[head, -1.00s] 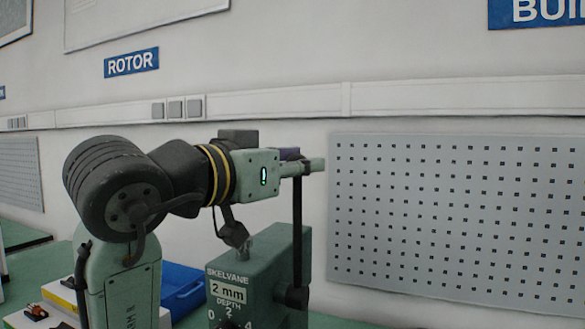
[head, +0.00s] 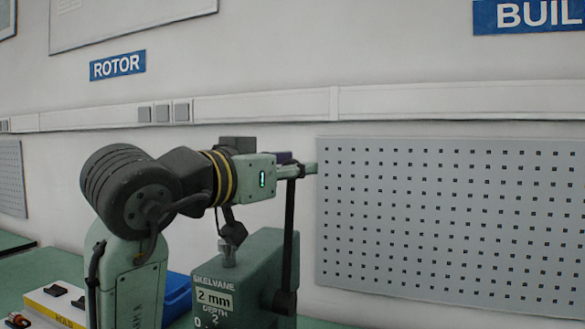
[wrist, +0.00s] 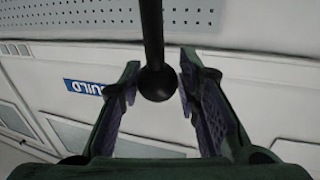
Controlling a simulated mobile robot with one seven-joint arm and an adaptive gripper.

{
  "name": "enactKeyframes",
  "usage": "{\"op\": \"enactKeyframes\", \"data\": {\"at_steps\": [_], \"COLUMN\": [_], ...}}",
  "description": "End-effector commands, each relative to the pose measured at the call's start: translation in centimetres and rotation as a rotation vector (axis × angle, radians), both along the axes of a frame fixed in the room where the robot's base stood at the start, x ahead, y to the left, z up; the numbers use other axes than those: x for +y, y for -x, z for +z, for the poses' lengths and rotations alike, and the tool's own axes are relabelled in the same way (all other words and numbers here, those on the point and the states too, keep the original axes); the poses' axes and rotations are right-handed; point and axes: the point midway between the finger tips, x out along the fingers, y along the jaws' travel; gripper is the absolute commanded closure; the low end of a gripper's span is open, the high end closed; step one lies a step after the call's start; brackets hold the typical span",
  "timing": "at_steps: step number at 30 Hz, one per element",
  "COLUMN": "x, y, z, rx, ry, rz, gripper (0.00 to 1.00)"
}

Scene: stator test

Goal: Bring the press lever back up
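The green press (head: 255,270), marked SKELVANE, stands low in the head view. Its black lever (head: 289,225) rises from a pivot on the press's right side and stands nearly upright, leaning slightly right at the top. My gripper (head: 312,169) is at the lever's upper end, pointing right; it hides the lever's end in the head view. In the wrist view, the lever's black ball knob (wrist: 157,83) sits between the two purple-padded fingers of my gripper (wrist: 159,70). The fingers are apart around the knob, with narrow gaps; I cannot tell whether either touches it.
A grey perforated panel (head: 450,220) is on the wall behind, right of the gripper. A blue bin (head: 177,295) and a white-and-yellow box (head: 55,302) sit at lower left on the green bench (head: 40,268). The air right of the gripper looks free.

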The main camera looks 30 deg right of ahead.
Motion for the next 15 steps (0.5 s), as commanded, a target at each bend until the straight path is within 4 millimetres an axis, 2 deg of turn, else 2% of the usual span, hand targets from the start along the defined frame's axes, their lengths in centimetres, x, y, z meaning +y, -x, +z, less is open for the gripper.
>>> {"op": "enactKeyframes", "data": {"at_steps": [7, 15], "x": [-0.01, 0.01], "y": [0.05, 0.12], "z": [-0.07, -0.09], "rx": [0.0, -0.001], "ry": [-0.002, -0.004], "rz": [-0.001, -0.002], "gripper": [0.53, 0.53]}}
